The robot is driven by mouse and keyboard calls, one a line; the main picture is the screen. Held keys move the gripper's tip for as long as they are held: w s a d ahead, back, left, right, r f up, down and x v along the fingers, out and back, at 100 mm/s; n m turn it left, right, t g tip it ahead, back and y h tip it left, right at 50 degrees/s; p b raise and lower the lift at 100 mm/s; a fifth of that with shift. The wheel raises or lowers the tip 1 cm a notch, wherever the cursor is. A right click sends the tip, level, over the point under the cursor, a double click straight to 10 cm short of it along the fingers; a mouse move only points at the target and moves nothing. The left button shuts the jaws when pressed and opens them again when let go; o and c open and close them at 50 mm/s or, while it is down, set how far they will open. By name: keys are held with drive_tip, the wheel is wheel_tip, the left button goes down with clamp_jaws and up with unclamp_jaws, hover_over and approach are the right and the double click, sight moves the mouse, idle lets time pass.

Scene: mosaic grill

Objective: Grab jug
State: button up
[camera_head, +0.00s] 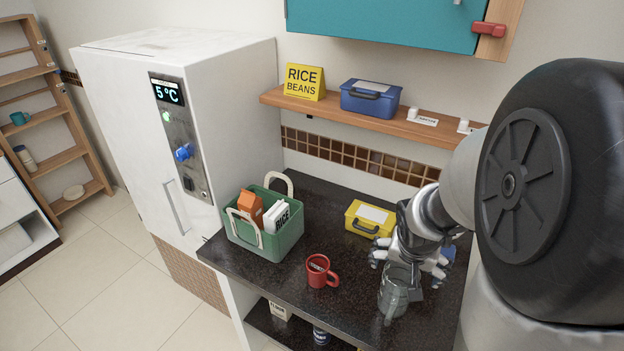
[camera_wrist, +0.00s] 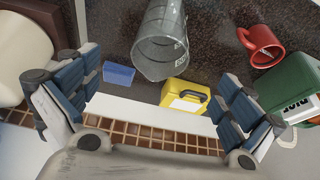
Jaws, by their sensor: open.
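The jug (camera_head: 394,291) is a clear grey glass vessel standing on the dark countertop, near its front edge in the head view. In the wrist view the jug (camera_wrist: 160,42) shows at the top centre, with faint markings on its side. My gripper (camera_head: 409,266) is just above and behind the jug, its fingers spread wide. In the wrist view my gripper (camera_wrist: 160,92) has its blue-grey finger pads far apart at left and right. The jug lies beyond the fingertips, between them sideways, and no pad visibly touches it.
A red mug (camera_head: 320,271) stands left of the jug. A green basket (camera_head: 266,238) holding cartons is farther left, and a yellow box (camera_head: 369,219) is behind. A wooden shelf (camera_head: 385,124) carries a blue box (camera_head: 370,98). A white fridge (camera_head: 110,110) stands left.

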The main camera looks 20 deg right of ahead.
drive_tip(key=b, duration=0.3)
hover_over(395, 297)
drive_tip(key=w+d, duration=0.2)
wheel_tip(395, 297, down, 7)
drive_tip(key=shift+a, duration=0.1)
drive_tip(key=shift+s, duration=0.15)
drive_tip(key=c, duration=2)
drive_tip(key=shift+o, duration=0.2)
